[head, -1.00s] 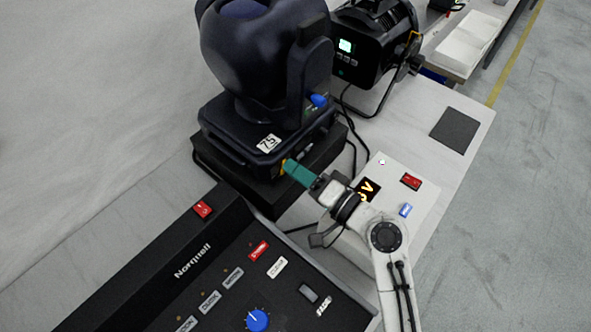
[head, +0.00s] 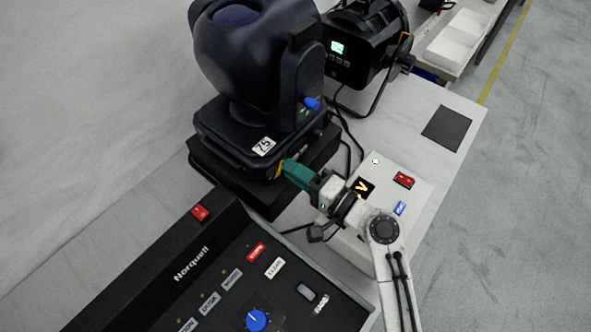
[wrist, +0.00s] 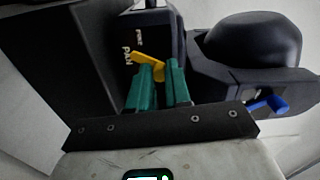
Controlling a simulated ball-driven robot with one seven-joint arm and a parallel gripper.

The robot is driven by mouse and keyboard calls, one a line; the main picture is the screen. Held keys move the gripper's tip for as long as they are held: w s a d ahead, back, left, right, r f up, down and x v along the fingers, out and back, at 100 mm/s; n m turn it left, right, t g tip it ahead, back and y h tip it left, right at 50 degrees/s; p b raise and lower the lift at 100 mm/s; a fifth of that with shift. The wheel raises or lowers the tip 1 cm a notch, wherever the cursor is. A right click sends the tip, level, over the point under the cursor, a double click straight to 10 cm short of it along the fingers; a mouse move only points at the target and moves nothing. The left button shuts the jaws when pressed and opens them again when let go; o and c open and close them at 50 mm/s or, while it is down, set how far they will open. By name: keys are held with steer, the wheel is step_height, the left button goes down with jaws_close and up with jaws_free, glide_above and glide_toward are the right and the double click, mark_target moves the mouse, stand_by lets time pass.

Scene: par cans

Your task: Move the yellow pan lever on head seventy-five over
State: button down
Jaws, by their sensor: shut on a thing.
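Head seventy-five (head: 262,60) is a dark moving-head light with a white "75" label (head: 263,146) on its base. Its yellow pan lever (wrist: 148,57) sticks out beside the "PAN" lettering in the wrist view. In the head view only a bit of the yellow lever (head: 279,170) shows at the base's near right corner. My gripper (head: 288,170) has teal fingers reaching to that corner. In the wrist view the teal fingertips (wrist: 159,68) are around the lever's outer end, shut on it with a narrow gap between them. The fingers partly hide the lever.
A blue lever (head: 312,103) sits higher on the head; it also shows in the wrist view (wrist: 268,104). The black console (head: 215,270) lies in front. A second lamp (head: 362,45) stands behind. A white panel with a red switch (head: 403,180) is under my arm.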

steer(key=c, duration=1.1)
jaws_free()
steer(key=shift+o, duration=0.2)
steer(key=b+v, duration=0.2)
steer(key=v, duration=0.8)
steer(key=shift+s+d, duration=0.25)
steer(key=shift+d, duration=0.1)
